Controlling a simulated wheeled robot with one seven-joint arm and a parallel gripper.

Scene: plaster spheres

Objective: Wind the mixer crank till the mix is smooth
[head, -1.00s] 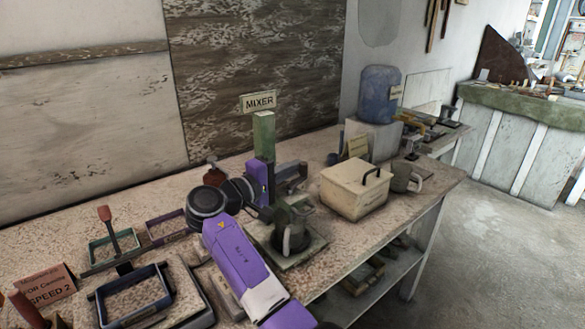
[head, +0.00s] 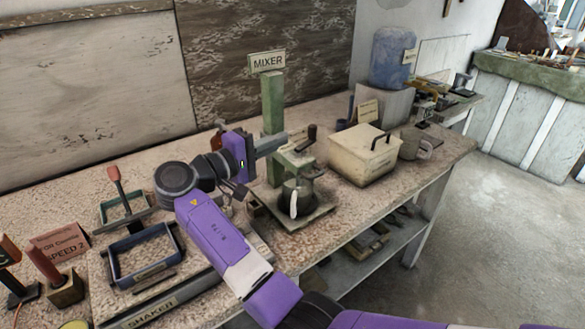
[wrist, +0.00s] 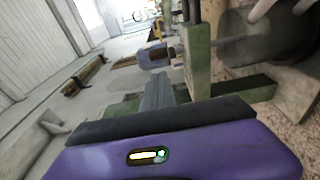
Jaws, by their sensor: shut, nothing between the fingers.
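The mixer has a green post (head: 272,105) under a MIXER sign (head: 267,62). A dark metal jug (head: 297,195) with a pale handle stands on its base plate (head: 312,215). The crank's dark grip (head: 312,132) sticks up above the jug, right of the post. My gripper (head: 284,138) is shut and empty, its fingers pointing right at the post, apart from the grip. In the wrist view my closed fingers (wrist: 157,92) point toward a blue-grey handle (wrist: 154,58) beside the green post (wrist: 197,45). The mix inside the jug is hidden.
A cream lidded box (head: 358,160) and a grey mug (head: 416,145) stand right of the mixer. A blue water container (head: 391,63) is behind. The shaker with its framed trays (head: 145,258) lies to the left. The table's front edge runs close past the mixer base.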

